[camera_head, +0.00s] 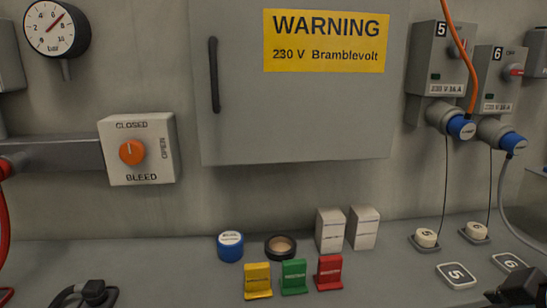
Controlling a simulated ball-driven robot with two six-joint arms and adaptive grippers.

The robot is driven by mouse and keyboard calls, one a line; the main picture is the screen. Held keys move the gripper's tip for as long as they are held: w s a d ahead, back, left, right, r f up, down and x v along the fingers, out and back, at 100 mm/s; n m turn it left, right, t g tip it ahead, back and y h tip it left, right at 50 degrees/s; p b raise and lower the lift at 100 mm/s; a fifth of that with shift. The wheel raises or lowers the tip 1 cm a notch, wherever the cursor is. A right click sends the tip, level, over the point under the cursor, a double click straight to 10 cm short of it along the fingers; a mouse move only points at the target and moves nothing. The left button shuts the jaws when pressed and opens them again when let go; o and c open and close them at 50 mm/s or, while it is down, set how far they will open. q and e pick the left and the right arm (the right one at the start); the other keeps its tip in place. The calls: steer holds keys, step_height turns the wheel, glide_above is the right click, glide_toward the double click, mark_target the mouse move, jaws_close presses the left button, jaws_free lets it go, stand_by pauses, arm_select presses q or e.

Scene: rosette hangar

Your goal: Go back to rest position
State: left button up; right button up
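A dark shape at the bottom left edge looks like my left gripper (86,292). It is low over the bench and partly cut off by the frame. Another dark shape in the bottom right corner looks like my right gripper (514,290), close to the numbered tags and also cut off. The fingers of both are too dark and cropped to tell open from shut. I see nothing held in either.
A grey cabinet (237,120) with a yellow warning sign hangs on the wall. A valve box (161,165) and gauge (57,25) are left; sockets 5 (437,62) and 6 (497,75) right. Coloured stands (294,277) occupy the bench middle. Cables hang at both sides.

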steer(key=s+a+f+m+g, duration=0.1)
steer(key=s+f+m+g, duration=0.15)
steer(key=s, duration=0.35)
steer(key=s+a+f+m+g, duration=0.1)
steer(key=s+f+m, duration=0.15)
steer(key=s, duration=0.35)
steer(key=s+d+f+m+g+b, duration=0.1)
steer(key=s+f+b, duration=0.1)
steer(key=f, duration=1.2)
steer(key=s+d+f+g+b, duration=0.1)
steer(key=f+b, duration=0.1)
steer(key=f, duration=1.3)
steer(key=s+d+f+g+b, duration=0.1)
steer(key=s+f+b, duration=0.1)
steer(key=s+f, duration=1.6)
steer(key=shift+s+f, duration=0.4)
steer(key=shift+f, duration=0.2)
steer(key=shift+d+b, duration=0.1)
steer(key=shift+b, duration=0.2)
steer(key=shift+m, duration=0.3)
